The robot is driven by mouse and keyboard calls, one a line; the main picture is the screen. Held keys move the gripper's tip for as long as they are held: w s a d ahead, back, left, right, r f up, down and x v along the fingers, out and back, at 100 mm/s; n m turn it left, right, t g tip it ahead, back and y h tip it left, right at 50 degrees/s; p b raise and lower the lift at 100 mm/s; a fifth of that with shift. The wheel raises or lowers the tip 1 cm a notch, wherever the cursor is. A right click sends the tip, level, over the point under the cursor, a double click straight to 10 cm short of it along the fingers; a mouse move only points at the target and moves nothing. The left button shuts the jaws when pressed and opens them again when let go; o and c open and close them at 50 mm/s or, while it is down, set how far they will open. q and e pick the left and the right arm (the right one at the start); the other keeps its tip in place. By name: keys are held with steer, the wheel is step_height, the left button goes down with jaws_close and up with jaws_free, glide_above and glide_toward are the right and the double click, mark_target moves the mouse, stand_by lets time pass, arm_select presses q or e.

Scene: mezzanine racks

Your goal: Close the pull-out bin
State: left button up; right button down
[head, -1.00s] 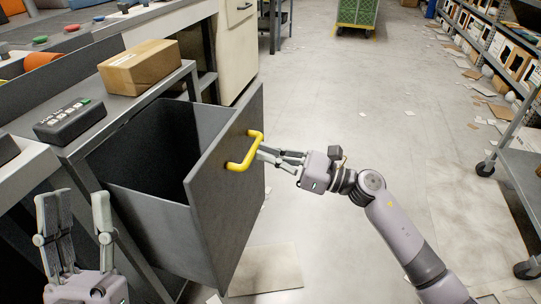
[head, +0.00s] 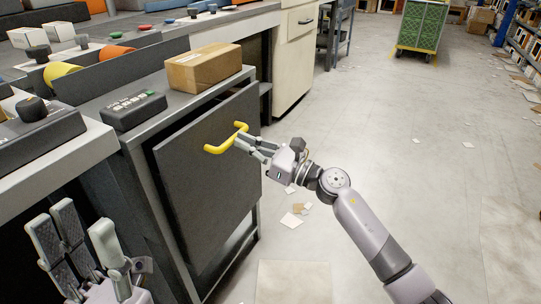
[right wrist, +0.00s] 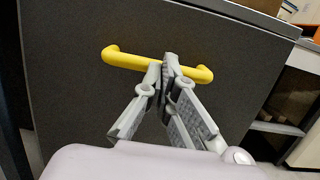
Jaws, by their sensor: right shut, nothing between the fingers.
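The pull-out bin (head: 205,180) has a dark grey front panel with a yellow bar handle (head: 226,138). The panel now sits close to the grey cabinet frame, slightly tilted, with a dark gap along its lower right edge. My right gripper (head: 243,141) is at the handle, its fingers shut together with nothing between them. In the right wrist view the closed fingertips (right wrist: 168,62) overlap the yellow handle (right wrist: 150,63) in front of the panel; whether they touch it I cannot tell. My left gripper (head: 85,232) is open and empty at the lower left.
A cardboard box (head: 205,67) and a black keypad device (head: 135,109) rest on the cabinet top above the bin. A green cart (head: 422,27) stands far back. The floor to the right is mostly clear, with scattered paper scraps.

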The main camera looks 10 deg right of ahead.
mark_target(233, 139)
steer(key=x, duration=0.3)
steer(key=shift+w+a+f+b, duration=0.25)
steer(key=shift+a+f+b, duration=0.05)
steer(key=shift+b, duration=0.1)
steer(key=shift+r, duration=0.15)
steer(key=shift+d, duration=0.1)
